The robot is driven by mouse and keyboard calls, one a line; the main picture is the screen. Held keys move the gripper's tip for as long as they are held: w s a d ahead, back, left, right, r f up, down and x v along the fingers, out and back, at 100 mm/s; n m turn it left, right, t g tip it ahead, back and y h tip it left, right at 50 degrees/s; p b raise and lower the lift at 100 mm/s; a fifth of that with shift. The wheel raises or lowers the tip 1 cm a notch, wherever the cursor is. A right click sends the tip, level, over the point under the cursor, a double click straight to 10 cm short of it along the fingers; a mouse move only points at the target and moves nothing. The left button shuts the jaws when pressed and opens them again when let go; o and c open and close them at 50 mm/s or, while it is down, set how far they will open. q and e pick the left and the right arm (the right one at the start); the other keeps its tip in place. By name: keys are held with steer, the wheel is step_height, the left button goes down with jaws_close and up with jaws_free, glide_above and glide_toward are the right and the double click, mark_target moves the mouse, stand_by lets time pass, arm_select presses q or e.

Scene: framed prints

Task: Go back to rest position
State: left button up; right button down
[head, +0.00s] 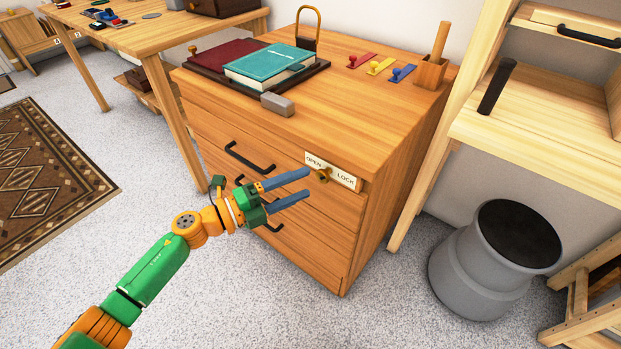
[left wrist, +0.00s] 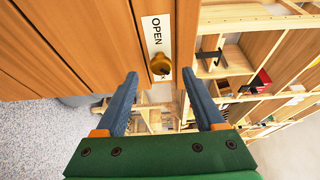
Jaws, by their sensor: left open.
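My left gripper (head: 308,184) is in front of the wooden drawer cabinet (head: 390,185), its two blue fingers apart with nothing between them. In the left wrist view the fingers of the left gripper (left wrist: 165,92) are also spread and empty. A brass knob (head: 322,175) sits on a white plate (head: 345,180) marked OPEN and LOCK, close to the fingertips in the head view. The knob also shows in the left wrist view (left wrist: 160,64), beyond the fingers. The drawers look shut. My right gripper is not in either view.
On the cabinet top are a teal book (head: 270,64), a dark red book (head: 226,54), a grey block (head: 277,104), coloured keys and a wooden holder (head: 430,73). The carpet in front is clear.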

arm_select(q)
steer(key=v, duration=0.3)
steer(key=shift+s+a, duration=0.2)
steer(key=shift+a, duration=0.1)
